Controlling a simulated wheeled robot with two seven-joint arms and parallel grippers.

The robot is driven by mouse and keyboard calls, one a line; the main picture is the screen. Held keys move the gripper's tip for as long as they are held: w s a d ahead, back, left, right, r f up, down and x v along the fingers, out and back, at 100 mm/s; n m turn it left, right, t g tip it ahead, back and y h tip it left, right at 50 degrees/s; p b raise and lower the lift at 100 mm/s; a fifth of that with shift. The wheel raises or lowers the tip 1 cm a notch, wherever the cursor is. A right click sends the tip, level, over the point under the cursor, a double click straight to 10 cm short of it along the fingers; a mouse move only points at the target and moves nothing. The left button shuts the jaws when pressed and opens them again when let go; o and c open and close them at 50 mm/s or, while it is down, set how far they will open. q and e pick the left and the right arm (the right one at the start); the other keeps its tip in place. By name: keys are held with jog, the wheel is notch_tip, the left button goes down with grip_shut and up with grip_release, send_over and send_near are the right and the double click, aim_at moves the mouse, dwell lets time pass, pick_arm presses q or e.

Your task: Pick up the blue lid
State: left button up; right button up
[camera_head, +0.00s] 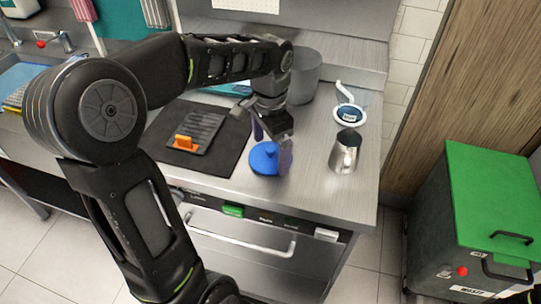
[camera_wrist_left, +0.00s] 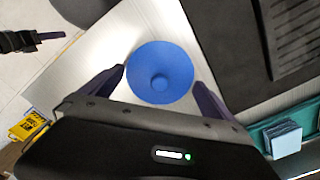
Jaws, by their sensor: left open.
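The blue lid (camera_head: 264,159) is round with a raised knob in its middle. It rests on the metal counter near its front edge. My left gripper (camera_head: 272,143) is just over the lid, open, with its dark purple fingers apart. In the left wrist view the lid (camera_wrist_left: 160,75) lies between the two fingertips, with its knob facing the camera. The fingers stand on either side of it, and I cannot tell whether they touch it. A dark part with a purple finger, apparently my right gripper (camera_wrist_left: 45,37), shows at the left edge of the wrist view.
A metal pitcher (camera_head: 344,152) stands right of the lid. Behind it is a white and blue juicer-like item (camera_head: 349,114). A grey pot (camera_head: 303,77) stands at the back. A black mat (camera_head: 222,160) with a dark rack (camera_head: 203,130) and an orange piece (camera_head: 184,142) lies left.

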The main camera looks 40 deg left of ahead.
pick_arm(q)
jog(key=shift+f, duration=0.2)
jog(key=shift+c, duration=0.2)
jog(key=c, duration=0.9)
